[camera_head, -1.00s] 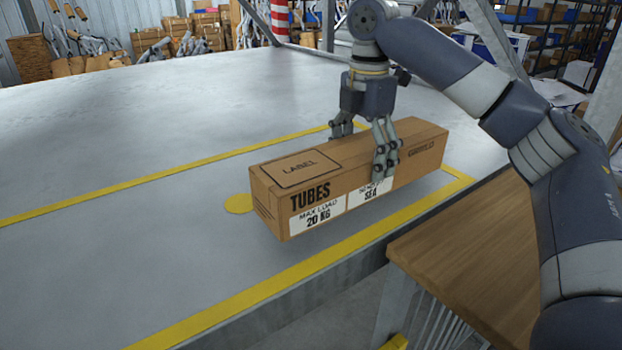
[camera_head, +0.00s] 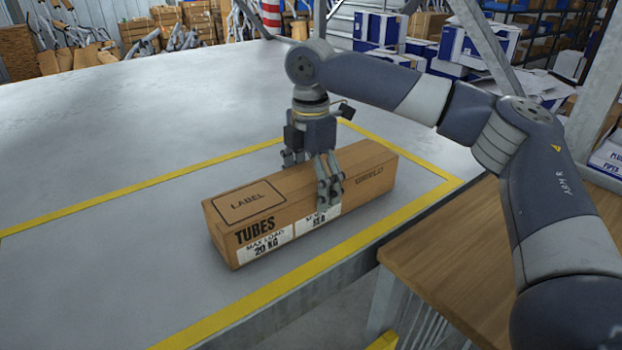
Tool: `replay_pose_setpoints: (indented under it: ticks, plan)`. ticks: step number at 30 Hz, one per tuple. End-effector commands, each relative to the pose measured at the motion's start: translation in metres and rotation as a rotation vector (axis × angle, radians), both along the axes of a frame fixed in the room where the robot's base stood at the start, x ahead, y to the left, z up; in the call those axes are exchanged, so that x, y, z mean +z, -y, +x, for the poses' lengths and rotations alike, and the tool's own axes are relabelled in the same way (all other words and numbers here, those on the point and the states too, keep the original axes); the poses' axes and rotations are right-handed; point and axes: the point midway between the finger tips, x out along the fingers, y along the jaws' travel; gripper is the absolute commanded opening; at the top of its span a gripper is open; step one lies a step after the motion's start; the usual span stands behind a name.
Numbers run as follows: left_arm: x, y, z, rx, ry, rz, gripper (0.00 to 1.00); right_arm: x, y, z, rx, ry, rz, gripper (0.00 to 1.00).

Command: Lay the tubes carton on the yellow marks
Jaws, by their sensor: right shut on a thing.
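The tubes carton (camera_head: 265,225) is a long brown box with "TUBES" and "LABEL" printed on it. It is between the two long yellow lines, over the grey table (camera_head: 110,130). The yellow marks (camera_head: 285,283) form a rectangle outline on the table top. My right gripper (camera_head: 312,180) is shut on the carton, gripping it across its width near the middle from above. I cannot tell for sure whether the carton touches the table. The yellow dot seen before is hidden now, apparently by the carton. My left gripper is not in view.
A wooden bench (camera_head: 455,255) stands at the lower right, beside the table's metal edge. Blue and white boxes (camera_head: 460,45) and brown cartons are behind. A red and white post (camera_head: 271,15) stands at the back. The table's left part is clear.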

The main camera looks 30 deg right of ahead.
Motion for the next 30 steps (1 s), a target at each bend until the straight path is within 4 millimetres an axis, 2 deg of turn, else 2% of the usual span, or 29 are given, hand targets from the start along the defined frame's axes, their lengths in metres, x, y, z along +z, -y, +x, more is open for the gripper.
replay_pose_setpoints:
  ticks: [11,12,14,26,30]
  plan:
    - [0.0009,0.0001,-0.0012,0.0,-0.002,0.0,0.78,-0.0023,-0.0003,0.0005,0.0,0.004,0.002,0.3]
    - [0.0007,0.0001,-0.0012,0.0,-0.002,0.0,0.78,-0.004,0.0001,0.0,0.0,0.0,0.0,0.9]
    - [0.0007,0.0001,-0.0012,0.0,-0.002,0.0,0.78,-0.0038,0.0002,0.0,0.0,0.0,0.0,1.0]
    - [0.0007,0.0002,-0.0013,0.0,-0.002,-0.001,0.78,-0.0032,0.0002,0.0001,0.0,0.001,0.0,1.0]
    - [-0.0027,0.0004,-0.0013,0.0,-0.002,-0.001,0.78,0.0041,-0.0002,0.0009,-0.001,0.004,0.002,1.0]
